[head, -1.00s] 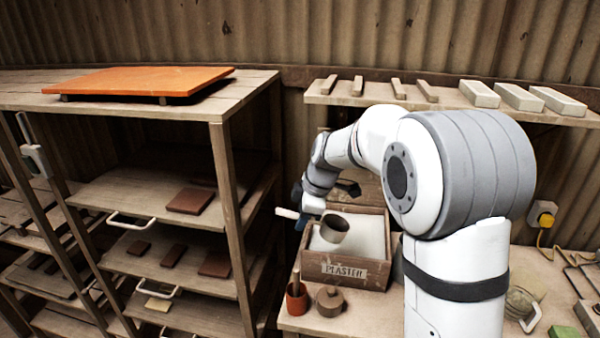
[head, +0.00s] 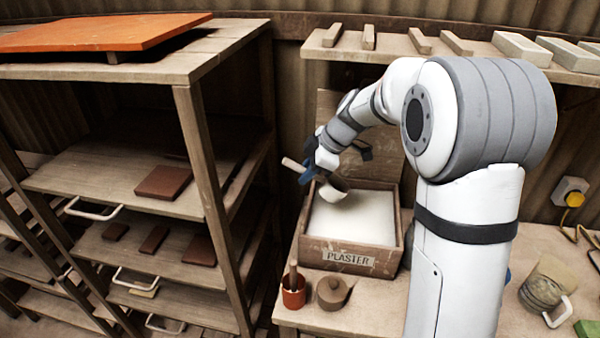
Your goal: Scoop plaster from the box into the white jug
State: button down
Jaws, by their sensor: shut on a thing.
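The plaster box (head: 350,260) is an open wooden crate labelled PLASTER on the bench, with white plaster (head: 352,217) inside. My gripper (head: 313,172) is at the box's back left corner, shut on a scoop. The scoop's pale handle (head: 292,164) sticks out to the left. Its metal bowl (head: 333,191) is tilted down at the left part of the plaster; I cannot tell whether it touches it. A greyish jug-like vessel with a white handle (head: 558,312) stands on the bench at the right. I cannot tell whether it is the white jug.
A terracotta pot (head: 293,291) and a brown lidded pot (head: 333,293) stand before the box. A wooden rack (head: 215,195) with tiles is close on the left. A shelf (head: 440,57) with bars hangs above. A yellow plug and cable (head: 573,200) are at the right.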

aim_at(328, 188)
jog(key=f+b, duration=0.1)
jog(key=d+f+y+b, duration=0.2)
jog(key=f, duration=0.1)
jog(key=shift+d, duration=0.25)
jog(key=d+f+h+p, duration=0.1)
jog(key=d+f+p, duration=0.1)
jog(key=d+f+h+p, duration=0.1)
jog(key=d+h+p, duration=0.1)
jog(key=p, duration=0.1)
jog(key=d+f+h+p, duration=0.2)
jog(key=p, duration=0.1)
jog(key=shift+w+f, duration=0.25)
jog(key=shift+f, duration=0.1)
jog(key=shift+n+h, duration=0.3)
jog(key=shift+h, duration=0.6)
jog(key=a+r+p, duration=0.1)
jog(key=r+p, duration=0.1)
jog(key=p, duration=0.1)
jog(key=a+r+p, duration=0.1)
jog(key=p, duration=0.2)
jog(key=shift+s+a+r+p, duration=0.1)
jog(key=shift+r+p, duration=0.3)
jog(key=shift+a, duration=0.4)
jog(key=shift+h, duration=0.7)
jog(key=shift+s+a+r, duration=0.1)
jog(key=shift+a+r, duration=0.85)
jog(key=shift+a, duration=0.2)
jog(key=shift+s+a+r, duration=0.1)
jog(key=shift+a+r, duration=0.8)
jog(key=shift+a, duration=0.25)
